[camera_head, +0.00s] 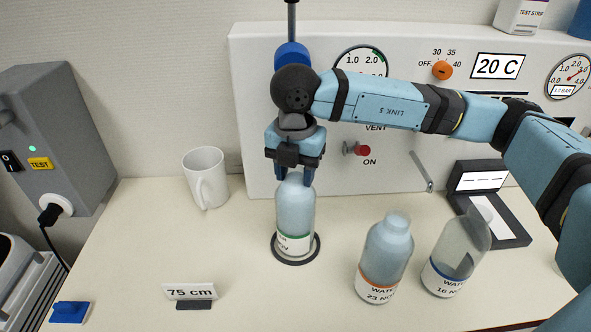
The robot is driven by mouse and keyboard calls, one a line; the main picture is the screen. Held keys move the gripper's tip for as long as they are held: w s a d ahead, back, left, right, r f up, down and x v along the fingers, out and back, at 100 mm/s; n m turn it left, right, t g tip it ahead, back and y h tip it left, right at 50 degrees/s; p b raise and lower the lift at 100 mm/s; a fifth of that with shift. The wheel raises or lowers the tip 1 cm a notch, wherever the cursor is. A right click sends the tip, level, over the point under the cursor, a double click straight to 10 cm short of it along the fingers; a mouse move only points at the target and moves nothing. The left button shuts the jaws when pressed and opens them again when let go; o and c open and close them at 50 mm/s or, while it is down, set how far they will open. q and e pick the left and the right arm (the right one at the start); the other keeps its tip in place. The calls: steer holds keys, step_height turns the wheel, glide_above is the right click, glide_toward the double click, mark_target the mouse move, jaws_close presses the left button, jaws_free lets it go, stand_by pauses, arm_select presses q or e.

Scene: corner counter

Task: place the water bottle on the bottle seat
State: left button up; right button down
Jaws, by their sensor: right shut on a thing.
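A water bottle (295,212) with a green-banded label stands upright at the dark ring of the bottle seat (296,262). Its base appears inside the ring; I cannot tell whether it rests fully on the seat. My right gripper (295,179) comes from above and is shut on this bottle's neck, hiding the top. Two more water bottles stand to the right: one with an orange band (386,255), and one with a blue band (456,255) and less water. My left gripper is not in view.
A white panel (255,120) with dials and a red knob (363,150) stands behind. A white mug (206,178) is at the back left, a "75 cm" sign (190,292) at front left. A dark device (492,200) sits at the right. The left counter is mostly clear.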

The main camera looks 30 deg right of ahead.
steer(key=c, duration=1)
jaws_free()
steer(key=shift+f, duration=0.15)
steer(key=o, duration=0.4)
steer(key=shift+r, duration=0.2)
steer(key=shift+r, duration=0.3)
steer(key=shift+r+b, duration=0.3)
steer(key=shift+r, duration=5.45)
